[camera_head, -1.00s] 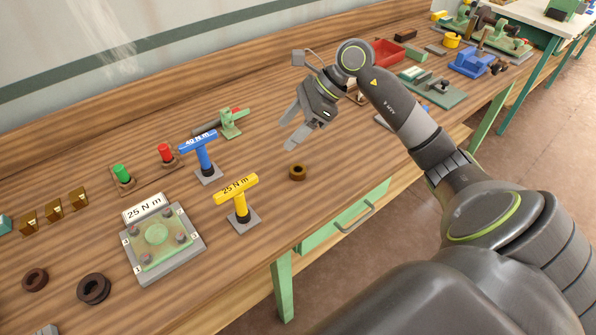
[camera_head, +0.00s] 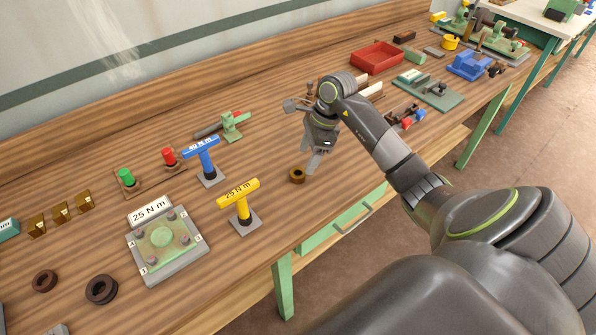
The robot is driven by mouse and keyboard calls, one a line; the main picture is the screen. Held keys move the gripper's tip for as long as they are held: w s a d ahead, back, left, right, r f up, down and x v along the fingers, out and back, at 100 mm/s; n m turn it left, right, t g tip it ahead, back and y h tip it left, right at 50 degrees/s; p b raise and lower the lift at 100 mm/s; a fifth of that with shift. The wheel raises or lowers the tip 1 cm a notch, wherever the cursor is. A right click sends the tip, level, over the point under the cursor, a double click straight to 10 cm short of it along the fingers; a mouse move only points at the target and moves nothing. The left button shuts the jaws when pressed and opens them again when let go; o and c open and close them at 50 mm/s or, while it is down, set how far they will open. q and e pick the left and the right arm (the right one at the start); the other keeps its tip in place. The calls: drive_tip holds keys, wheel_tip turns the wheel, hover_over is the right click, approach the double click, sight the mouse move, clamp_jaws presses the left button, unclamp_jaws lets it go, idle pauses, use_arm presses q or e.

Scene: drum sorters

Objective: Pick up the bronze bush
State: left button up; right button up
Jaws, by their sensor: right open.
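The bronze bush (camera_head: 297,176) is a small brownish-gold ring lying on the wooden bench near its front edge, right of the yellow T-handle. My right gripper (camera_head: 311,160) points down just above and behind the bush, slightly to its right. Its jaws are open and empty. One fingertip appears very close to the bush; I cannot tell whether it touches. My left gripper is not in view.
A yellow 25 N m T-handle (camera_head: 240,205) and a blue 40 N m T-handle (camera_head: 206,160) stand to the left. A plate fixture (camera_head: 166,248) and dark rings (camera_head: 102,289) lie further left. A red tray (camera_head: 377,58) is behind right. The bench just right of the bush is clear.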

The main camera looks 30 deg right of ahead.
sight(300, 169)
drive_tip(key=shift+a+f, duration=0.2)
drive_tip(key=shift+f, duration=0.3)
drive_tip(key=shift+w+a+f+p, duration=0.15)
drive_tip(key=shift+f+p, duration=0.15)
drive_tip(key=shift+p, duration=0.15)
drive_tip(key=p+x, duration=0.1)
drive_tip(key=x, duration=0.2)
drive_tip(key=shift+w+a+f, duration=0.1)
drive_tip(key=shift+w+f, duration=0.05)
drive_tip(key=shift+f, duration=0.05)
drive_tip(key=shift+a+f, duration=0.1)
drive_tip(key=shift+f, duration=0.35)
drive_tip(key=shift+w, duration=0.1)
drive_tip(key=c, duration=1.2)
